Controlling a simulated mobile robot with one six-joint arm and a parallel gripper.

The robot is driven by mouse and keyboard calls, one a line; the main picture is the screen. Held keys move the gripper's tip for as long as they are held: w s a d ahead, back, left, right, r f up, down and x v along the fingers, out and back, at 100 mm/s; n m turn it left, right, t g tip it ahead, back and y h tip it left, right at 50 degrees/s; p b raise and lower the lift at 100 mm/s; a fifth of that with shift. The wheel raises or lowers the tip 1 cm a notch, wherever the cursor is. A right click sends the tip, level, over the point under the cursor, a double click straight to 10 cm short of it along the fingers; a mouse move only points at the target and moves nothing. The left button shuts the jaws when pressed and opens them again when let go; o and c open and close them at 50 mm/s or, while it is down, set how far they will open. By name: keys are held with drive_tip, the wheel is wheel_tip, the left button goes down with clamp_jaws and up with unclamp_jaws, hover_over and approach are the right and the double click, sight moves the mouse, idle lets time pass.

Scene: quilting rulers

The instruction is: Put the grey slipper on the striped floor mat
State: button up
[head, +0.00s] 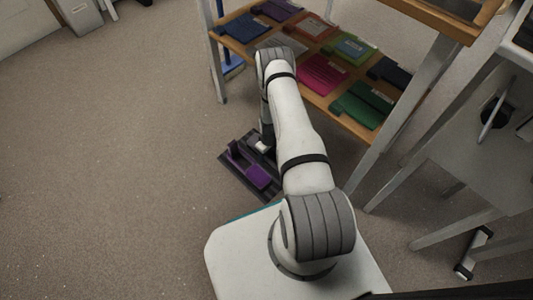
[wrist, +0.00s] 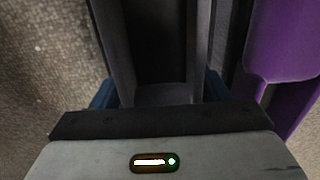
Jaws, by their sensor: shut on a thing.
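My gripper (wrist: 160,92) is shut on the grey slipper (wrist: 163,95), whose grey sides and dark opening fill the space between the blue-edged fingers in the wrist view. In the head view my gripper (head: 262,146) is low, over or beside a dark mat (head: 236,177) on the floor; the arm hides much of this spot. I cannot make out stripes on the mat, nor whether the slipper touches it. A purple slipper-like thing (head: 257,176) lies on the mat, and purple (wrist: 285,45) also shows just right of my gripper in the wrist view.
A shelf rack (head: 310,75) with several coloured folded items stands beyond and right of my arm. Its metal leg (head: 370,155) comes down close on the right. A grey table (head: 480,140) stands at far right. The carpet (head: 110,180) on the left is clear.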

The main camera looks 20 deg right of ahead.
drive_tip(key=o, duration=1.1)
drive_tip(key=shift+f, duration=0.1)
drive_tip(key=shift+o, duration=0.2)
wheel_tip(320, 180, up, 12)
drive_tip(key=p, duration=0.5)
drive_tip(key=shift+r, duration=0.25)
